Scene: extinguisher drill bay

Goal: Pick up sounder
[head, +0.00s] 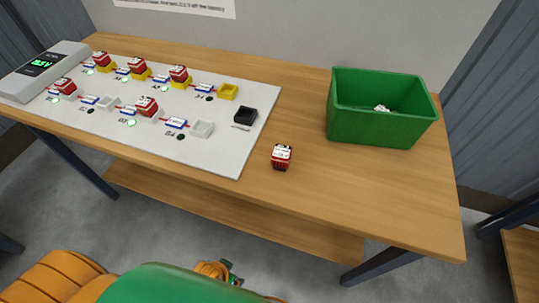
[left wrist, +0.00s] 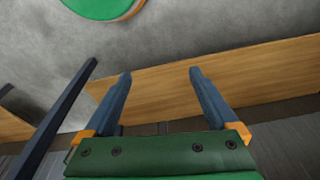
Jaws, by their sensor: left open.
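Several small red-and-white blocks stand on the white board (head: 222,144), some of them in yellow holders. One more red-and-white block (head: 282,156) stands alone on the bare wood, right of the board. I cannot tell by looks which block is the sounder, as the labels are too small to read. My left gripper (left wrist: 160,75) is open and empty in the left wrist view, with only floor and a wooden surface beyond its fingers. No block shows near it. My right gripper is not clearly visible in either view.
A green bin (head: 378,125) with a small white item (head: 381,108) inside stands at the table's back right. A grey display unit (head: 42,70) sits at the left. An empty black holder (head: 245,116) is near the board's right edge. The wooden table (head: 330,190) is clear in front of the bin.

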